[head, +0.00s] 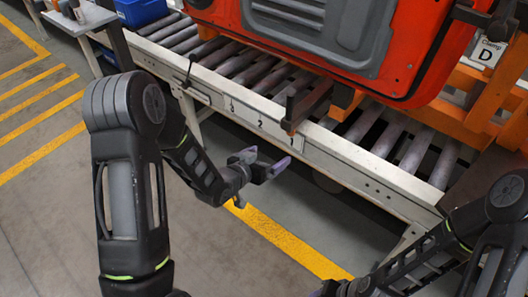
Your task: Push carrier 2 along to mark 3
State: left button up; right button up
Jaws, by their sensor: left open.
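A red-orange door panel (408,62) with a grey inner trim stands on an orange carrier (345,103) over the roller conveyor. No carrier number is readable. A dark bar (308,100) of the carrier reaches over the near rail. The rail's side has small mark labels: mark 3 (232,105), mark 2 (260,124) and mark 1 (291,143), from left to right. The bar's near end is above mark 1. My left gripper (264,163) is open and empty, in front of the rail and apart from it. My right gripper (327,290) is cut off at the bottom edge.
The conveyor's bare rollers (185,38) are free to the left of the carrier. A black lever (188,72) stands at the near rail. A sign reading Clamp D (487,52) is at the right. A blue bin (141,12) is at the back left. Yellow lines mark the floor.

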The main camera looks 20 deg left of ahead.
aim_at(287, 108)
pick_arm(q)
jog(key=w+r+m+t+h+b, duration=0.1)
jog(key=r, duration=0.1)
jog(key=w+a+r+m+t+b, duration=0.1)
jog(key=w+r+b, duration=0.1)
jog(key=w+a+r+t+h+b, duration=0.1)
jog(key=r+b, duration=0.1)
jog(key=shift+w+a+r+m+t+h, duration=0.2)
jog(key=shift+r+m+t+h, duration=0.1)
jog(key=shift+m+t, duration=0.1)
jog(key=shift+r, duration=0.25)
pick_arm(e)
notch_tip(287, 108, down, 7)
jog(key=shift+w+f, duration=0.15)
jog(key=shift+f, duration=0.05)
